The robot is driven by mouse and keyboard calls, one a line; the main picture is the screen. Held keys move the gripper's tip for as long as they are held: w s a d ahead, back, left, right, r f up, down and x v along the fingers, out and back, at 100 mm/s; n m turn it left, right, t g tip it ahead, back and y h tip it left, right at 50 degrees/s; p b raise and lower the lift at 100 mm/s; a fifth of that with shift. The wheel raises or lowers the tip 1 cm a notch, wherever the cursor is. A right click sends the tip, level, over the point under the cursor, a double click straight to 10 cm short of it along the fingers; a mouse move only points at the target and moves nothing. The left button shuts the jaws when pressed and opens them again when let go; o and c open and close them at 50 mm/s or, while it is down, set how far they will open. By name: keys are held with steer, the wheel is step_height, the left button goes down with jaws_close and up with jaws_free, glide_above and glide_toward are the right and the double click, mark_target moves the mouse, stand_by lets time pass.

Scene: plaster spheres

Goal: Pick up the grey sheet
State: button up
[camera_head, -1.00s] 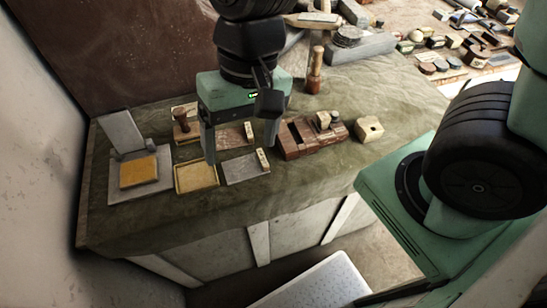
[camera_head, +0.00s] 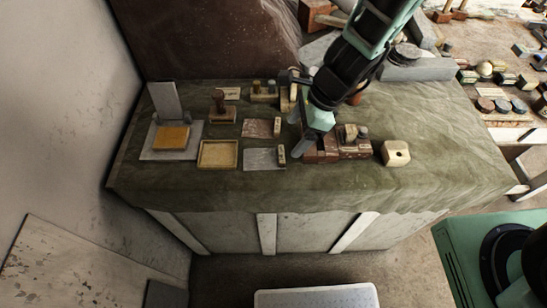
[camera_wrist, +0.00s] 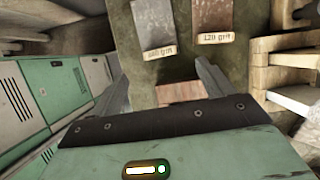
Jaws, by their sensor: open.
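The grey sheet (camera_head: 262,159) lies flat at the front of the green-covered bench in the head view, with a small pale block at its right end. In the wrist view the grey sheet (camera_wrist: 153,20) is at the top, beside a block whose "grit" label is only partly legible. My gripper (camera_head: 301,136) is open, to the right of the sheet and over the left part of a reddish-brown wooden block (camera_head: 322,154). In the wrist view the space between the fingertips (camera_wrist: 165,72) holds no sheet; the sheet lies beyond them.
A reddish-brown sheet (camera_head: 257,128) lies behind the grey one; a "120 grit" block (camera_wrist: 216,38) shows in the wrist view. A yellow shallow tray (camera_head: 217,154) is left of the grey sheet. A pale holed block (camera_head: 396,153) stands to the right. The bench's front strip is clear.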

mark_target(282, 153)
steer(key=b+x, duration=0.2)
steer(key=x, duration=0.6)
steer(key=shift+f+b, duration=0.25)
steer(key=shift+b, duration=0.05)
steer(key=c, duration=0.9)
